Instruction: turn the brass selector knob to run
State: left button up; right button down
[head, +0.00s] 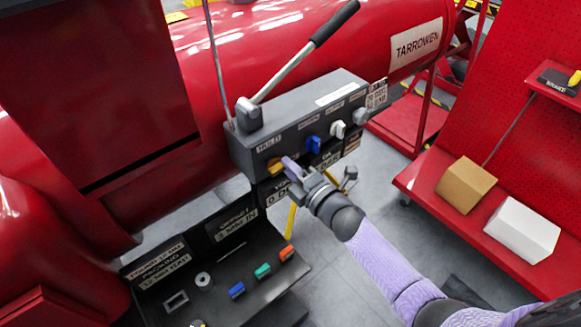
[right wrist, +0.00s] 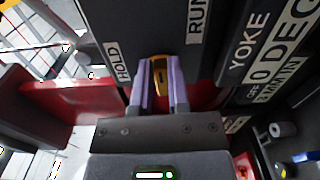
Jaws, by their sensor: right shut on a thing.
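The brass selector knob (head: 274,166) sits at the left end of the dark actuator box's (head: 253,150) front face, under a label. In the right wrist view the yellow knob (right wrist: 159,75) lies between the two purple fingers, with a HOLD label (right wrist: 118,63) to its left and a RUN label (right wrist: 195,22) up and to its right. My right gripper (head: 286,167) is shut on the knob, its fingers (right wrist: 159,88) on both sides of it. The knob points roughly straight up in the wrist view, between the two labels. My left gripper is not in view.
Blue (head: 313,144), white (head: 338,129) and grey (head: 360,116) knobs stand to the right on the same face. A long lever (head: 300,65) rises from the box top. A black tray (head: 215,285) with coloured parts lies below. A red bench (head: 485,220) holds two boxes at right.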

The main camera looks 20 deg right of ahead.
jog(key=c, duration=0.6)
grip_release()
jog(key=shift+s, duration=0.1)
jog(key=p+v, duration=0.1)
jog(key=v, duration=0.8)
jog(key=shift+s+d+p, duration=0.15)
jog(key=shift+s+p, duration=0.15)
jog(key=shift+s, duration=0.05)
